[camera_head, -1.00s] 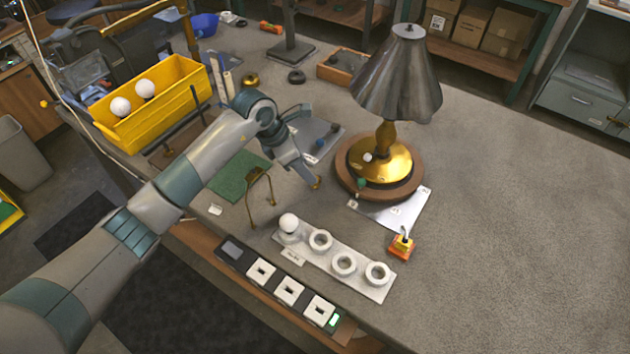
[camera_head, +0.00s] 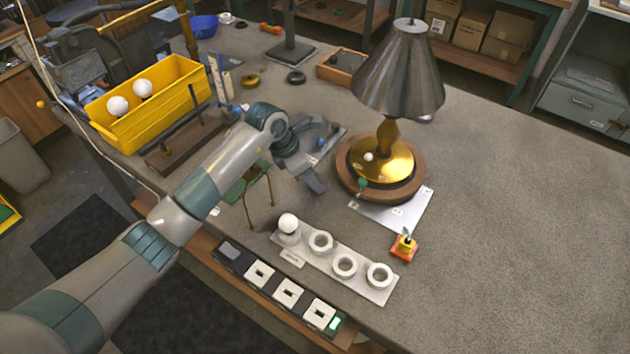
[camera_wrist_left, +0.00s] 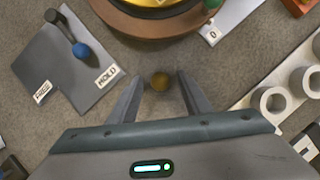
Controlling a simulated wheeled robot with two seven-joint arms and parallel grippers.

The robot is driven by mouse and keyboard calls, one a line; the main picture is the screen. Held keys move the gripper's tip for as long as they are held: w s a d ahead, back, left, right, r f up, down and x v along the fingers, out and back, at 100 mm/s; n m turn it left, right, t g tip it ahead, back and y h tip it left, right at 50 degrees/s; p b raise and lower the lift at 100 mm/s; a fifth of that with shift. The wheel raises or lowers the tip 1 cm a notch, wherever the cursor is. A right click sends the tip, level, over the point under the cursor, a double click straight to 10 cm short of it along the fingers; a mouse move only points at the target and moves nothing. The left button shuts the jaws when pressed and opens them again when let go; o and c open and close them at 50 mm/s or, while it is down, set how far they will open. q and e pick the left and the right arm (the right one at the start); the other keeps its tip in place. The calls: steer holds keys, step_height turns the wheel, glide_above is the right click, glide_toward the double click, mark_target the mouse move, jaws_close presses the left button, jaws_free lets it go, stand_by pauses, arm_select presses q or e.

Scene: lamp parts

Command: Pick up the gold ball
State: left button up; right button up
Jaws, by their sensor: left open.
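The gripper's two fingers are apart, with the ball not clasped. In the head view my left gripper (camera_head: 317,183) points down over the table, left of the lamp base, and the gold ball is hidden behind it. I cannot tell the remaining height between the fingertips and the table. My right gripper is not in view.
The lamp (camera_head: 400,75) stands on a round wooden base (camera_head: 421,184) just right of the gripper. A grey plate with a blue-knobbed lever (camera_wrist_left: 82,50) lies close by. A white strip with rings (camera_head: 330,266) is in front. The table's right side is clear.

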arm_select(q)
steer(key=c, duration=1)
steer(key=shift+c, duration=0.2)
steer(key=shift+r, duration=0.1)
steer(key=shift+r+p, duration=0.3)
steer(key=shift+r, duration=0.2)
step_height(320, 180, up, 4)
steer(key=shift+f+p, duration=0.15)
steer(key=shift+p, duration=0.8)
steer(key=s+d+r+p, duration=0.4)
steer(key=s+d+r, duration=0.2)
steer(key=s+d, duration=0.1)
steer(key=shift+s+d, duration=0.35)
steer(key=shift+d, duration=0.55)
